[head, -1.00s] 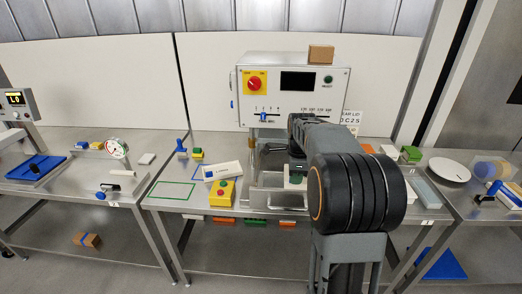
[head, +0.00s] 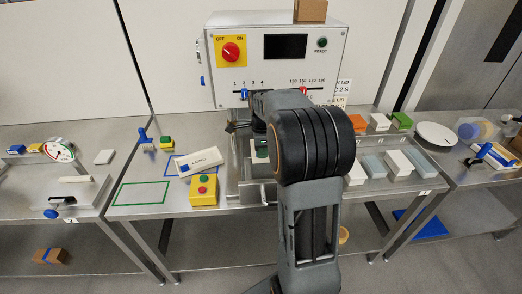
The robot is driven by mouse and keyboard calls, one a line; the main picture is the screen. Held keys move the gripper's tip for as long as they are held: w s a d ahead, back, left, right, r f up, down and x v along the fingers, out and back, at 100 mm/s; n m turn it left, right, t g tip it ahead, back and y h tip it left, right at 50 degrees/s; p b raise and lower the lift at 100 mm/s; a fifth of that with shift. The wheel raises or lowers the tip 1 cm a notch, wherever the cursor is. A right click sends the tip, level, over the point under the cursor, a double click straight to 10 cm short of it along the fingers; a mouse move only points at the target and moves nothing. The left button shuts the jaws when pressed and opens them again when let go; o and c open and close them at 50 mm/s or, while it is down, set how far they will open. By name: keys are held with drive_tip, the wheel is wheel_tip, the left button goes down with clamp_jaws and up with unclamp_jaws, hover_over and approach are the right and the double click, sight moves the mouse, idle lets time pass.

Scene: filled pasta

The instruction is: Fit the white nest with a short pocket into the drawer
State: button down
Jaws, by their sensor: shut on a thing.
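My gripper (head: 238,127) shows only as a dark piece left of the wrist, in front of the press machine. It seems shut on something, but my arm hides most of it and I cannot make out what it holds. The metal drawer (head: 254,193) is below the machine, its right part hidden behind my arm. A green and pale piece (head: 260,150) shows behind the drawer front, partly covered. White blocks stand on the bench to the right, one at the front (head: 355,174) and one beside pale blue blocks (head: 398,162). Their pockets are too small to tell.
The machine (head: 270,75) has a red knob, a dark screen and sliders. A yellow button box (head: 203,191) and a white card reading "LONG" (head: 198,162) lie left of the drawer. A green outline (head: 142,194) marks bare bench. A white plate (head: 436,136) is at the right.

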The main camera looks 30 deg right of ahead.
drive_tip(key=shift+a+f, duration=0.1)
drive_tip(key=shift+f, duration=0.05)
drive_tip(key=shift+f+b, duration=1.95)
drive_tip(key=shift+f, duration=0.85)
drive_tip(key=shift+w, duration=0.1)
drive_tip(key=shift+f+b, duration=0.7)
drive_tip(key=shift+f, duration=0.55)
drive_tip(key=shift+f, duration=0.25)
idle(0.7)
drive_tip(key=c, duration=1.1)
unclamp_jaws()
drive_tip(key=shift+r, duration=0.1)
